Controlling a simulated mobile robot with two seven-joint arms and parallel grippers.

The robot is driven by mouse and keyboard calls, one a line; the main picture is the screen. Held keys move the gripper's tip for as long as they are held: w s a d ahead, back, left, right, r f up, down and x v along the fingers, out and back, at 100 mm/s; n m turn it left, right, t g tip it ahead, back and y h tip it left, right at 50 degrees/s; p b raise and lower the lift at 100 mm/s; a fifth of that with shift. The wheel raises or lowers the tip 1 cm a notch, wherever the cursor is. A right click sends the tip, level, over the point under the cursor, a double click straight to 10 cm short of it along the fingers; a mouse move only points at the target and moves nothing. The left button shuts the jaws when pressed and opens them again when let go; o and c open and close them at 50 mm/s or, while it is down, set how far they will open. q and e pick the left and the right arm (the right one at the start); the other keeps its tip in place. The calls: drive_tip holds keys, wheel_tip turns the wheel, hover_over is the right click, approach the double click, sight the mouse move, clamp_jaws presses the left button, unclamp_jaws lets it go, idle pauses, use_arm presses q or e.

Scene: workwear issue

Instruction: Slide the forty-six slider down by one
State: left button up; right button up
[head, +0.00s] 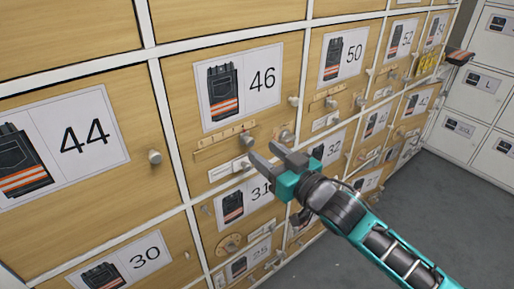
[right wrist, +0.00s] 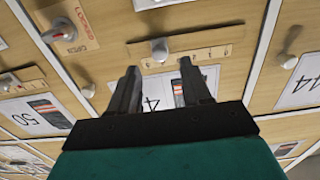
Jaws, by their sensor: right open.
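The forty-six slider is a grey knob (head: 248,138) on a marked wooden strip (head: 212,145), under the "46" picture label (head: 239,86) on a wooden locker door. The knob sits near the strip's right end. In the right wrist view the picture is turned over; the slider knob (right wrist: 160,50) lies beyond the fingertips, near the strip's left end there. My right gripper (head: 270,155) is open and empty, in front of the door's lower right part, apart from the knob. In the wrist view its two fingers partly hide the 46 label (right wrist: 164,101). My left gripper is not in view.
A white label plate (head: 228,169) with a knob is below the strip. A round door knob (head: 293,101) stands out at the right of door 46. Doors 44 (head: 84,136), 50 (head: 345,55) and 31 (head: 245,203) surround it. Grey floor (head: 400,190) is open at right.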

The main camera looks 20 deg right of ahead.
sight(252, 143)
drive_tip(key=shift+x, duration=2)
drive_tip(key=shift+c, duration=0.5)
clamp_jaws()
